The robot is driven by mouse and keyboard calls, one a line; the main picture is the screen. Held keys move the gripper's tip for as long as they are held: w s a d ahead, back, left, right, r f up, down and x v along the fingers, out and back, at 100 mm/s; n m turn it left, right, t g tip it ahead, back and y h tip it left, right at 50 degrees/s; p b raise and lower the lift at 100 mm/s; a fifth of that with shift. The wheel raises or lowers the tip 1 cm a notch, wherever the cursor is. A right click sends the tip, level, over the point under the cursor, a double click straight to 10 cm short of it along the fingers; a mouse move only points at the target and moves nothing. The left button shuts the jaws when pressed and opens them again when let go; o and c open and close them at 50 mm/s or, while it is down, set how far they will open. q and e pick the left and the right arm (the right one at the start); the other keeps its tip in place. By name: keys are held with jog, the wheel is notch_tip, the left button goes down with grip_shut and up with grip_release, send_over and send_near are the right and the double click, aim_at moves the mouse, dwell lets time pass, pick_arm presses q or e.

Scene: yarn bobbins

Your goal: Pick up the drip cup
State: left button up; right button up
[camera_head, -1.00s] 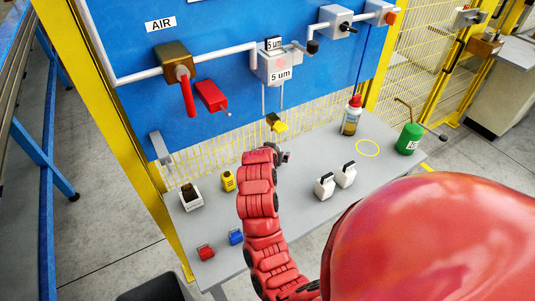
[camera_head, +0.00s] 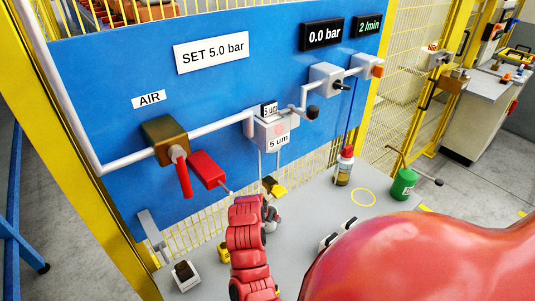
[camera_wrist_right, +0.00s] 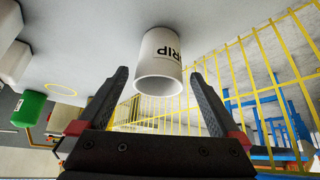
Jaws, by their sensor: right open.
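In the right wrist view the white drip cup (camera_wrist_right: 158,68), with black letters reading "RIP" in view, has its round mouth toward the camera. My right gripper (camera_wrist_right: 160,92) is open, one dark finger on each side of the cup's mouth with gaps between; how far the cup reaches in between the fingers I cannot tell. My left gripper is not in view.
A filter unit (camera_head: 272,130) labelled 5 um hangs on the blue panel (camera_head: 90,70), with a yellow part (camera_head: 275,187) below it. A spray can (camera_head: 343,168), a green can (camera_head: 405,183) and a yellow ring (camera_head: 363,197) are on the grey bench at right. Yellow mesh stands behind.

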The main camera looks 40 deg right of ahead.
jog(key=p+x, duration=0.1)
jog(key=x, duration=0.3)
jog(key=shift+d+f, duration=0.15)
jog(key=shift+d, duration=0.05)
jog(key=shift+w+d+f, duration=0.1)
jog(key=shift+d+f, duration=0.05)
jog(key=shift+f, duration=0.25)
jog(key=c, duration=1.3)
